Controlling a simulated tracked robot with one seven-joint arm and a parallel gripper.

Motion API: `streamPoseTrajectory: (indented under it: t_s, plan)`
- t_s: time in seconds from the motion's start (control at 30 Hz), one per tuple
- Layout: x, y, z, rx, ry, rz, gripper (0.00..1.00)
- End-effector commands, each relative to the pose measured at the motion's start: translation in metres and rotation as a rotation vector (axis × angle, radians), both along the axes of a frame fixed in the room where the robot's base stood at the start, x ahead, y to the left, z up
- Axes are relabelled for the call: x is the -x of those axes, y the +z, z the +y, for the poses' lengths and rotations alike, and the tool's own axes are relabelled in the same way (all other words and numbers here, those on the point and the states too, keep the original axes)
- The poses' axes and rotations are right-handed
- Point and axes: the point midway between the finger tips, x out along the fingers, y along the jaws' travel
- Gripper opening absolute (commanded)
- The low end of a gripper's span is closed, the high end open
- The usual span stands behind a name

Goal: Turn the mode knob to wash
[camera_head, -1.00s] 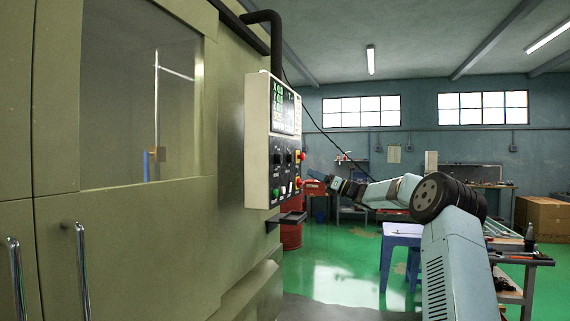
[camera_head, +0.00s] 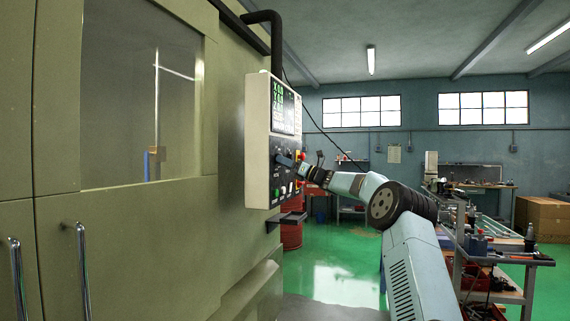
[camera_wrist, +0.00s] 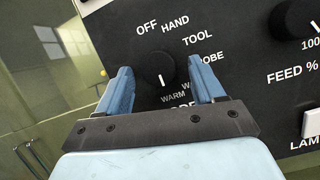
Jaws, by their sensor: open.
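The mode knob (camera_wrist: 154,66) is a round black dial on the black control panel (camera_wrist: 245,50), seen in the wrist view. Its white pointer mark faces down, close to the WARM label. OFF, HAND, TOOL and part of PROBE are readable around it. My gripper (camera_wrist: 160,70) is open, with one blue finger on each side of the knob. I cannot tell whether either finger touches it. In the head view, my gripper (camera_head: 287,160) is at the face of the control box (camera_head: 257,140).
A second black knob marked FEED % (camera_wrist: 300,22) sits right of my gripper, with a white lamp switch (camera_wrist: 312,122) below it. Red and green buttons are on the lower panel. A tool cart (camera_head: 500,258) stands at the right. Green floor is clear between.

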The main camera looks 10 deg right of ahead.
Motion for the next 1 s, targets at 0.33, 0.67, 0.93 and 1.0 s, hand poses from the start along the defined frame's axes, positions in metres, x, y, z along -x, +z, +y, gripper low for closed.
streamPoseTrajectory:
  t_s: [0.33,0.67,0.93,1.0]
  plan:
    - [-0.0014,0.0013,0.0017,0.0,-0.001,0.0,0.67]
    - [-0.0013,0.0013,0.0016,0.0,-0.001,0.0,0.35]
    - [-0.0014,0.0013,0.0013,0.0,-0.002,0.0,0.12]
    - [-0.0015,0.0012,0.0012,0.001,-0.002,-0.002,0.12]
